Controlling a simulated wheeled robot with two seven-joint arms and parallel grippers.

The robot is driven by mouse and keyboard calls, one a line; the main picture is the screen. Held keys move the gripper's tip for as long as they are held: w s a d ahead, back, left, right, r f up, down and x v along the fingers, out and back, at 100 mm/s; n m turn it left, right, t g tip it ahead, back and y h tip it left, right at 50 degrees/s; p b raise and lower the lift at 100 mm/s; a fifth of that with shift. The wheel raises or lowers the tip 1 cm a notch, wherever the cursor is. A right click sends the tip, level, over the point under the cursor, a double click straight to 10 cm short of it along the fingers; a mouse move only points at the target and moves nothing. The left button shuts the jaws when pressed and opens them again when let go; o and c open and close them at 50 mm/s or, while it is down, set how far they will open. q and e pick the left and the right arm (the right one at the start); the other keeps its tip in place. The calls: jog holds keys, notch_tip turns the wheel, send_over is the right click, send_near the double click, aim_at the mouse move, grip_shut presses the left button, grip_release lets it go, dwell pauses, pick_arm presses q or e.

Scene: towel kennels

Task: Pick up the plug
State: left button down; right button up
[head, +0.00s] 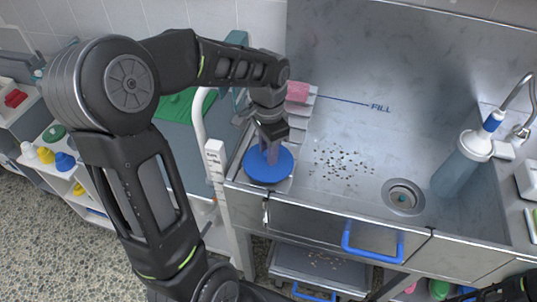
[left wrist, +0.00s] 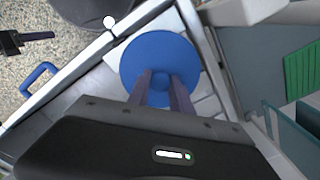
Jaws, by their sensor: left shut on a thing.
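The plug (head: 268,168) is a round blue disc at the left front corner of the steel sink unit. My left gripper (head: 270,150) is above it, pointing down, with its fingers at the disc's centre. In the left wrist view the plug (left wrist: 160,55) lies beyond the two fingers (left wrist: 162,85), which are closed on its small central knob. Whether the plug is clear of the ledge under it I cannot tell. At the bottom right corner of the head view a dark piece of my right arm shows, but its fingers cannot be made out.
The steel basin (head: 340,60) has brown bits (head: 343,165) scattered on its floor and a round drain (head: 403,196) at front right. A bottle with a blue-collared top (head: 462,160) stands at the right. A pink block (head: 298,92) lies on the left ledge. A blue handle (head: 373,252) sticks out in front.

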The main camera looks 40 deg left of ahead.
pick_arm(q)
notch_tip(320, 180, up, 9)
jog(key=shift+b, duration=0.3)
